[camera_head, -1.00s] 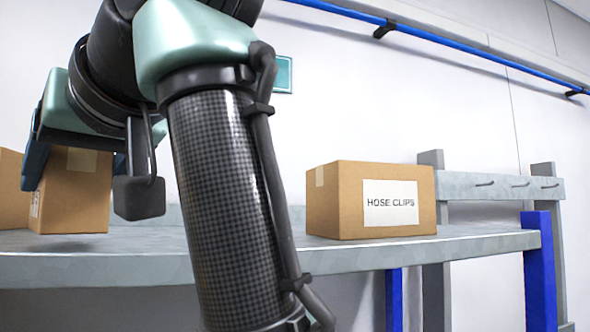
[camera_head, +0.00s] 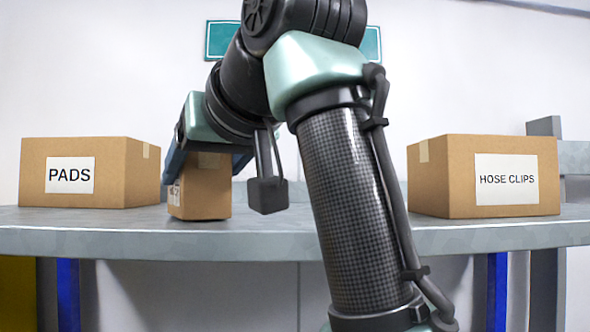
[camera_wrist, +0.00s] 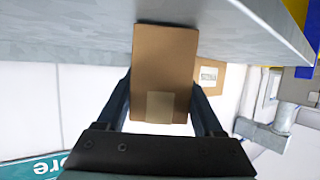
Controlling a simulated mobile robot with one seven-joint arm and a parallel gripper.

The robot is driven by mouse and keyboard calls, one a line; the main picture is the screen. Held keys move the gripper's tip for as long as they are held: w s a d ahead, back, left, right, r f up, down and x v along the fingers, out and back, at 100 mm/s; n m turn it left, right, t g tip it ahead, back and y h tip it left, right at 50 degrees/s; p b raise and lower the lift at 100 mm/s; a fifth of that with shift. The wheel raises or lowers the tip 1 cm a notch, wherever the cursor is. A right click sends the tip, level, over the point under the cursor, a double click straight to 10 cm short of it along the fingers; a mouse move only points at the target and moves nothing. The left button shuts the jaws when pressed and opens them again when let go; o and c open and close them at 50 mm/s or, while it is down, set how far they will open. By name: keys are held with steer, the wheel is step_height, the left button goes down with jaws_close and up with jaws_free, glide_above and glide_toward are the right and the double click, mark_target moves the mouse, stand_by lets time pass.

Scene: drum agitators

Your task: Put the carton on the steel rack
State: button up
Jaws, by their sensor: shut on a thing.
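A brown carton (camera_head: 202,190) with a partly hidden white label is between the fingers of my gripper (camera_head: 208,163), which is shut on it. In the wrist view the carton (camera_wrist: 165,60) is upright between the two dark blue fingers, with a strip of tape on its near end. The grey steel rack (camera_head: 270,240) spans the head view, and its shelf (camera_wrist: 85,30) also shows in the wrist view. The carton's bottom is at the shelf surface in the picture. I cannot tell whether it rests there or hangs just above.
A carton marked PADS (camera_head: 70,180) stands on the shelf just left of the held carton. A carton marked HOSE CLIPS (camera_head: 487,180) stands at the right. Shelf between the held carton and HOSE CLIPS looks clear, partly hidden by my arm. A teal wall sign (camera_head: 221,40) hangs behind.

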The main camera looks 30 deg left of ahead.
steer(key=o, duration=1.6)
steer(key=shift+c, duration=0.2)
